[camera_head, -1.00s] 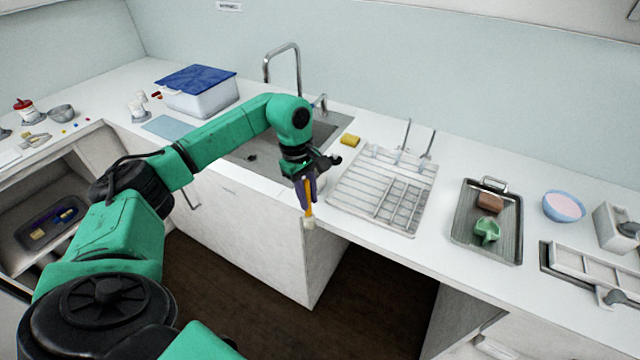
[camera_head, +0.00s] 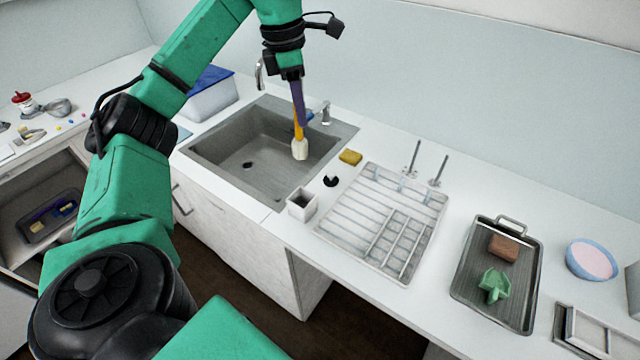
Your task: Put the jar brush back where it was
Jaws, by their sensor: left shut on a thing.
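The jar brush (camera_head: 299,146) has a yellow-orange handle and a pale head. It hangs head down from my left gripper (camera_head: 297,98), which is shut on its handle. In this view the brush is over the right part of the grey sink (camera_head: 222,152). A small white square holder (camera_head: 302,204) with an open top stands on the counter at the sink's front right corner, below and apart from the brush head. My right gripper is not in view.
A yellow sponge (camera_head: 350,157) and a small black item (camera_head: 331,181) lie near the holder. A white dish rack (camera_head: 383,222) stands to the right, then a grey tray (camera_head: 497,272) with a brown block and a green scoop.

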